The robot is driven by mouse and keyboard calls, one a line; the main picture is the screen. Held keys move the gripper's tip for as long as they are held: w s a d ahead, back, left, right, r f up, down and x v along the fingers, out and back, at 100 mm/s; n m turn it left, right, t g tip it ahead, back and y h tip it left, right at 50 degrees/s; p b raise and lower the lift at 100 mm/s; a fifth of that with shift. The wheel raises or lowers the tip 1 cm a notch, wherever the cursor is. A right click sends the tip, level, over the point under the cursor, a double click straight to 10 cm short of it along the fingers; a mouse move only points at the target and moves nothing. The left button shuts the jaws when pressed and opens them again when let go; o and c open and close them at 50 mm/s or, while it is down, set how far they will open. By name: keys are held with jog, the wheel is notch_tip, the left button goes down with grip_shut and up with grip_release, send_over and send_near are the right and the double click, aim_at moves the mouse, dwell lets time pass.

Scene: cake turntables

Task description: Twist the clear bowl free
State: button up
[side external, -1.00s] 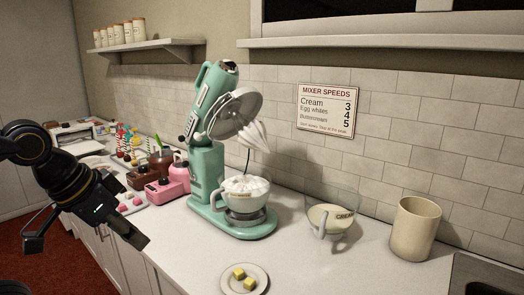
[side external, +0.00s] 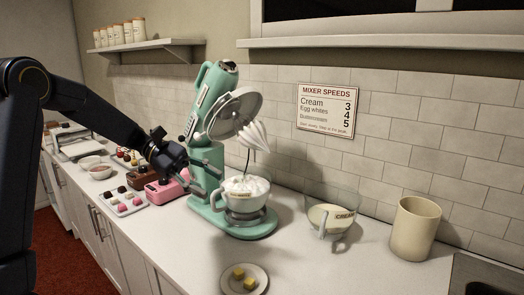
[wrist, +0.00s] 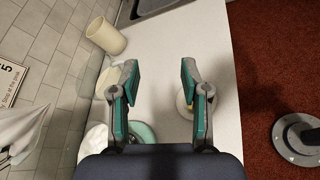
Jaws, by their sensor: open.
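A clear bowl (side external: 246,201) with a handle on its left sits on the base of the mint-green stand mixer (side external: 207,165), heaped with white whipped cream. The mixer head is tilted up, and its cream-coated whisk (side external: 257,135) hangs above the bowl. My gripper (side external: 207,182) is open and empty, just left of the bowl near its handle; contact cannot be told. In the wrist view, my gripper (wrist: 160,78) shows both fingers spread apart over the counter. The white cream and bowl (wrist: 94,140) show at lower left, partly hidden by my gripper.
A second clear bowl (side external: 334,219) labelled CREAM stands right of the mixer, beside a beige canister (side external: 413,228). A plate (side external: 259,279) with yellow cubes lies in front. A pink box (side external: 165,191) and trays of sweets stand left. The front-right counter is mostly clear.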

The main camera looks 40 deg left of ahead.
jog(key=w+a+f+n+t, duration=0.3)
jog(key=a+f+n+t, duration=0.3)
jog(key=a, duration=0.6)
jog(key=n+t+y, duration=0.2)
jog(key=n+t, duration=0.2)
jog(key=n, duration=0.2)
send_near(214, 206)
jog(key=x, duration=1)
jog(key=shift+w+a+f, duration=0.2)
jog(key=shift+w+a, duration=0.05)
jog(key=shift+a, duration=0.1)
grip_shut()
jog(key=shift+s+d+n+t+y, duration=0.1)
jog(key=shift+d+n+t+y, duration=0.3)
jog(key=shift+d+n+y, duration=0.35)
